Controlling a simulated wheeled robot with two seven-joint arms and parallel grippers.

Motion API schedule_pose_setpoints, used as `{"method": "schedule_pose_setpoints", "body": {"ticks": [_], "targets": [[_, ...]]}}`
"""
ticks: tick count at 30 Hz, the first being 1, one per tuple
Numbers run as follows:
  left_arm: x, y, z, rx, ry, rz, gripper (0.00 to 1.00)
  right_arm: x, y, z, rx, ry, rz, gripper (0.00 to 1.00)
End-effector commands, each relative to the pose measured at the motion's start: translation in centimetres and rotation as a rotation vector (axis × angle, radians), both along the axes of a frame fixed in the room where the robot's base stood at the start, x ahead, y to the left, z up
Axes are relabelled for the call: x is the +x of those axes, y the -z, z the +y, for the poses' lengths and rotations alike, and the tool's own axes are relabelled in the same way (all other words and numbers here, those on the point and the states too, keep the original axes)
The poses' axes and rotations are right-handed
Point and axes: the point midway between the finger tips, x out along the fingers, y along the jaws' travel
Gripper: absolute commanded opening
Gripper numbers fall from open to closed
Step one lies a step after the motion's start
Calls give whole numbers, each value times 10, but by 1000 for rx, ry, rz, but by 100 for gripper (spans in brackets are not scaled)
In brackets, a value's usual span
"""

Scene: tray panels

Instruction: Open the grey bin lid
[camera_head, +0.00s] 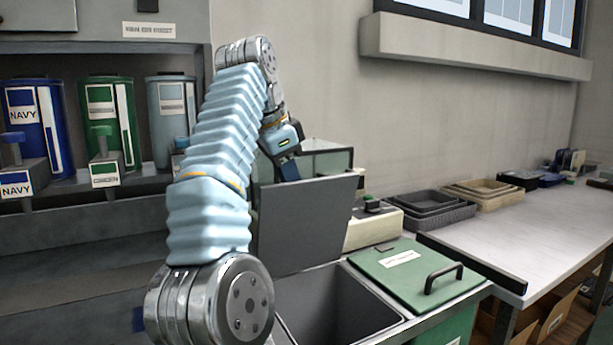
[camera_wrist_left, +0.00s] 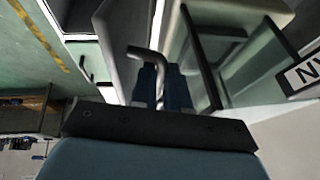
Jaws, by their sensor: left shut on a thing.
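The grey bin lid (camera_head: 308,222) stands raised, close to upright, at the back of its bin. The open grey bin (camera_head: 335,305) shows its dark inside below the lid. My left arm reaches over from the left, and my left gripper (camera_head: 289,168) is behind the lid's upper edge. In the left wrist view, my left gripper (camera_wrist_left: 163,88) is shut on the bent metal lid handle (camera_wrist_left: 148,54). The head view hides the handle and the fingertips behind the lid. My right gripper is in neither view.
A shut green bin lid (camera_head: 400,270) with a black handle lies to the right. A glass-sided box (camera_head: 326,157) stands close behind the raised lid. Blue, green and grey canisters (camera_head: 110,120) stand at left. Stacked trays (camera_head: 430,207) sit on the bench (camera_head: 545,225) at right.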

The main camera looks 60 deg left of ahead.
Motion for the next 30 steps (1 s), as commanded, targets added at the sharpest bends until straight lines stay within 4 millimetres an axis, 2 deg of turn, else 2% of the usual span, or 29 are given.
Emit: {"method": "schedule_pose_setpoints", "body": {"ticks": [1,10,11,14,30], "targets": [[-4,1,10,23,-34,4,0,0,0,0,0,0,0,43],[-5,-1,11,25,-35,1,0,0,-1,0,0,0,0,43],[-5,-1,11,25,-35,1,22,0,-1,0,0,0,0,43],[-5,-1,10,23,-35,2,37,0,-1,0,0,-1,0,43],[-3,-1,8,20,-24,-5,38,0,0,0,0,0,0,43]]}}
